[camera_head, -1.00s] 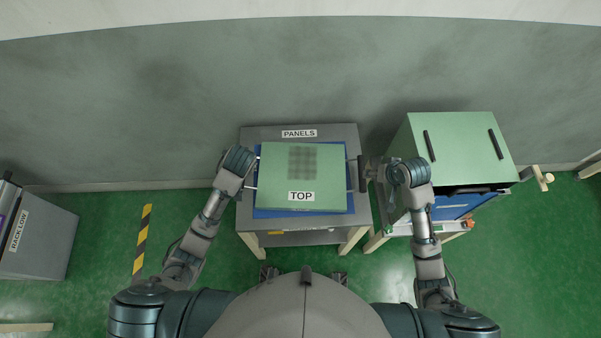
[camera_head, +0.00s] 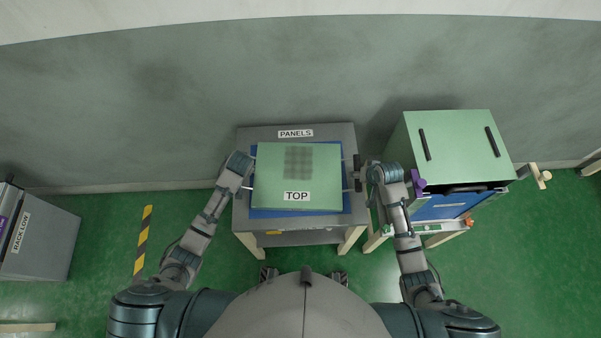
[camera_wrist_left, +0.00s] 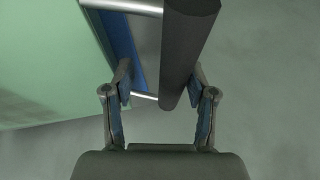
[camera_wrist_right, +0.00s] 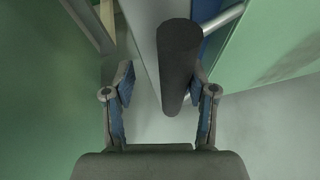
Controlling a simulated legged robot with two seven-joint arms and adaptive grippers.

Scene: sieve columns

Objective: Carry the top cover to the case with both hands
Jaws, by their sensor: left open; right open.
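The top cover (camera_head: 325,180) is a flat green panel labelled TOP with a dark perforated patch. It lies on the blue-topped PANELS stand, with a dark bar handle on each side. My left gripper (camera_wrist_left: 162,95) is open, with the left handle (camera_wrist_left: 188,40) between its fingers; in the head view my wrist hides that handle. My right gripper (camera_wrist_right: 163,85) is open, with the right handle (camera_wrist_right: 180,60) between its fingers, nearer the right one. That handle also shows in the head view (camera_head: 357,172). The case (camera_head: 458,150) is a green box to the right.
The PANELS stand (camera_head: 345,137) is grey with pale legs. The case has two black bars on top and a blue front part (camera_head: 440,208). A purple piece (camera_head: 418,182) is beside my right wrist.

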